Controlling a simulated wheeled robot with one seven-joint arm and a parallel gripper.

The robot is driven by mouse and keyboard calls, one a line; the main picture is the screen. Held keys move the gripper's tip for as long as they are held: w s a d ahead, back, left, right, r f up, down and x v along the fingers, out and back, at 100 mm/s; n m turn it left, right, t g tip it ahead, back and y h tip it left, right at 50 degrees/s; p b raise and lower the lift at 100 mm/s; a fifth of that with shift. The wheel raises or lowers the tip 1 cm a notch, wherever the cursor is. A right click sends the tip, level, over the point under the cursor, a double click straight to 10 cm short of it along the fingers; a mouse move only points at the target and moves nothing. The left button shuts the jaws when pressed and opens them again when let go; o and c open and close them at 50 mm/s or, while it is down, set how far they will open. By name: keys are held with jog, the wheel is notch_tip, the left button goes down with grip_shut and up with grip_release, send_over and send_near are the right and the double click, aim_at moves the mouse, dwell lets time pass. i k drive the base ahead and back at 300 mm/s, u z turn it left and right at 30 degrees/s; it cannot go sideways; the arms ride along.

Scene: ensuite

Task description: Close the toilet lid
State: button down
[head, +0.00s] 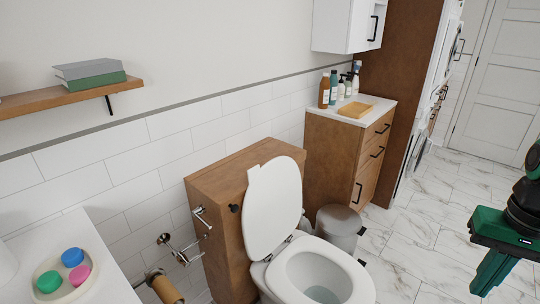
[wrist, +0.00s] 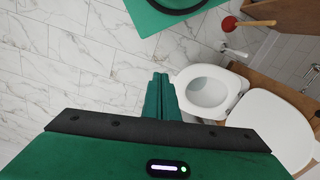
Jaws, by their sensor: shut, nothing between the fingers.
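The white toilet lid (head: 272,208) stands raised, leaning back against the brown wooden cistern box (head: 215,215) in the head view. The toilet seat (head: 351,268) is down on the bowl, and the bowl is open. In the wrist view the lid (wrist: 267,128) is at the lower right and the seat (wrist: 235,82) around the open bowl is left of it. My gripper (head: 484,290) is at the right edge of the head view, apart from the toilet. In the wrist view its green fingers (wrist: 161,80) are together and hold nothing.
A grey bin (head: 338,228) stands between the toilet and a wooden cabinet (head: 335,150). A paper holder (head: 163,288) and metal fittings are left of the toilet. A plunger (wrist: 240,23) lies in the wrist view. Marble floor (head: 415,235) is clear right of the toilet.

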aim_at(272, 206)
jog(key=k, duration=1.25)
jog(key=u, duration=0.4)
jog(key=i, duration=1.55)
jog(key=z, duration=0.6)
